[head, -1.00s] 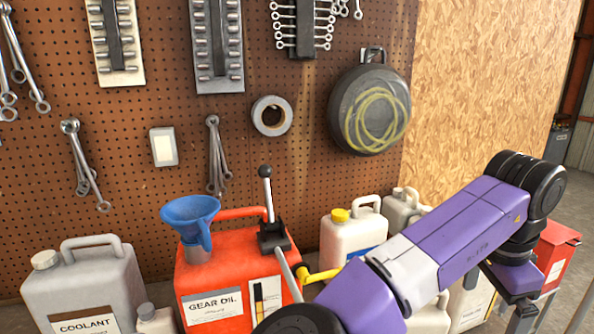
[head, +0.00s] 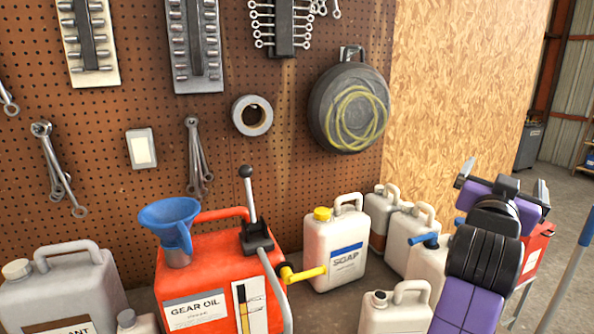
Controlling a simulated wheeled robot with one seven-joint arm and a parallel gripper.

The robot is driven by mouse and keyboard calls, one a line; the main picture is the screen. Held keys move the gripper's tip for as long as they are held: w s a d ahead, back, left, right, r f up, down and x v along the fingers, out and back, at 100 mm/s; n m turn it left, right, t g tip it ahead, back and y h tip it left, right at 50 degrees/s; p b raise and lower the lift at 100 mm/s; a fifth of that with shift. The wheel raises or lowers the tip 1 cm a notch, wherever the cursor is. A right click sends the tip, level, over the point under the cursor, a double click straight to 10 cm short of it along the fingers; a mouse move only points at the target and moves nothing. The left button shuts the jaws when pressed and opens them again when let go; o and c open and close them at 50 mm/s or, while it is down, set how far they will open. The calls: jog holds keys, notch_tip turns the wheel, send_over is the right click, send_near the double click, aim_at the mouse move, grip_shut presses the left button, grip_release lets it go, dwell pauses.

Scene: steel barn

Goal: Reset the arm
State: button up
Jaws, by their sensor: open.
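My gripper (head: 503,181) is at the right of the head view, at the end of my raised purple and black arm. Its two fingers are spread wide apart, with nothing seen between them. It appears in front of the red box (head: 540,246) at the right and partly covers it. My forearm runs down out of the bottom right of the picture.
An orange gear oil can (head: 215,270) with a blue funnel (head: 170,222) and a lever pump stands at centre left. A soap jug (head: 336,252) and several white jugs stand between it and my arm. A pegboard (head: 95,190) with tools is behind.

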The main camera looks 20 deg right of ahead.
jog(key=s+a+f+n+t+y, duration=0.2)
jog(key=a+f+n+t+y, duration=0.5)
jog(key=a, duration=0.4)
jog(key=s+a+f+n+t+y, duration=0.2)
jog(key=a+f+n+t+y, duration=0.35)
jog(key=a+n, duration=0.5)
jog(key=s+a+f+m+g+y, duration=0.1)
jog(key=s+a+f, duration=0.3)
jog(key=s, duration=0.5)
jog(key=s+a+f+m+g+y, duration=0.1)
jog(key=s+a+f+g, duration=0.3)
jog(key=s+f, duration=0.5)
jog(key=s+a+f+m+g+y, duration=0.2)
jog(key=s+a+f, duration=0.2)
jog(key=s+f, duration=0.3)
jog(key=s, duration=0.4)
jog(key=shift+f+b, duration=0.2)
jog(key=shift+b, duration=0.15)
